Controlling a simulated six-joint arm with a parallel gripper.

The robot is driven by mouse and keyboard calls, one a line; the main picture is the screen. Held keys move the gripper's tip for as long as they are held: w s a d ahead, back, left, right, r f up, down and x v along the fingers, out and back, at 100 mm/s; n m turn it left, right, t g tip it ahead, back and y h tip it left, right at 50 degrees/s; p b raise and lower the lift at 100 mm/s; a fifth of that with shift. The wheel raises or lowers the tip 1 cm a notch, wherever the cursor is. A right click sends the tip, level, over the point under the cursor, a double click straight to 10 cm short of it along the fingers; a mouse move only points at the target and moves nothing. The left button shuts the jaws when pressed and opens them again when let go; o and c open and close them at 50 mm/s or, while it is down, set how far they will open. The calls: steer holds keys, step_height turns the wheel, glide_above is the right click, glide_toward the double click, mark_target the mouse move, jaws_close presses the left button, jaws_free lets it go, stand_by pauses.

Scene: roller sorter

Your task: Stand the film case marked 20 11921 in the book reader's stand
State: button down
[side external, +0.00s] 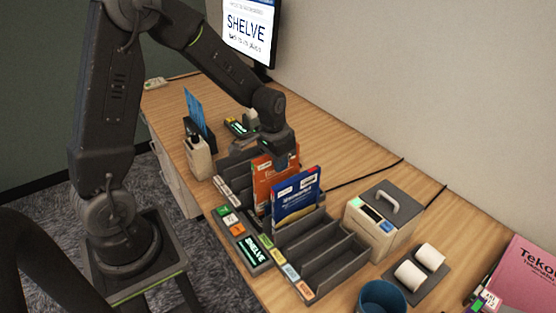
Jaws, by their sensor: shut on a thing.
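My gripper (283,158) is at the top edge of an orange case (265,182) and shut on it. The orange case is upright, behind a dark blue case (297,196) that stands in the dark slotted rack (335,262). Its lower part is hidden by the blue case and the rack, so I cannot tell whether it touches the rack. The number 20 11921 is not readable on any case. A dark stand (208,138) with an upright light-blue item (194,106) is at the far left of the desk; I cannot tell whether this is the book reader's stand.
A beige box with a handle (378,222), paper rolls (409,275), a blue cup (381,298) and a pink book (524,278) lie right of the rack.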

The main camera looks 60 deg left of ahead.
steer(key=shift+f, duration=0.5)
steer(key=c, duration=1.1)
jaws_free()
steer(key=shift+o, duration=0.2)
steer(key=shift+r, duration=0.15)
steer(key=r, duration=0.4)
steer(key=s+r, duration=0.1)
steer(key=r, duration=0.8)
steer(key=shift+s+r, duration=0.25)
steer(key=shift+s, duration=0.05)
